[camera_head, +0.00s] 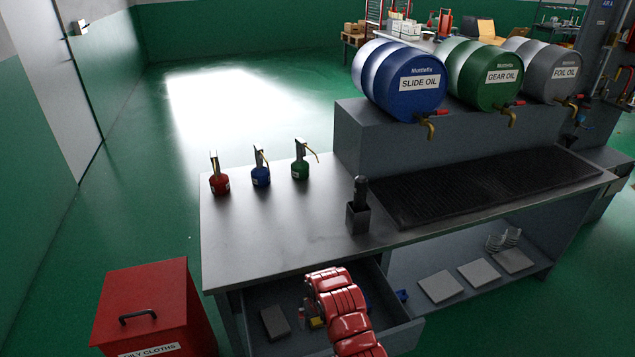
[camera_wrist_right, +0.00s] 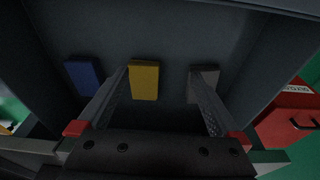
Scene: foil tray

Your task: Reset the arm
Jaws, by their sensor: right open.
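My right arm (camera_head: 340,310), in red segments, reaches into the open drawer (camera_head: 405,335) at the front of the workbench. A yellow block (camera_wrist_right: 144,82) shows between the fingers, with nothing visibly gripped. A blue block (camera_wrist_right: 83,76) lies left of the fingers, and a grey block (camera_wrist_right: 207,78) is partly behind the right finger. My left gripper is not in view.
The bench top (camera_head: 270,225) carries red (camera_head: 219,184), blue (camera_head: 261,176) and green (camera_head: 300,169) oil cans, a dark holder (camera_head: 358,215) and a black grate (camera_head: 480,190). A red cloth bin (camera_head: 155,305) stands left of the drawer.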

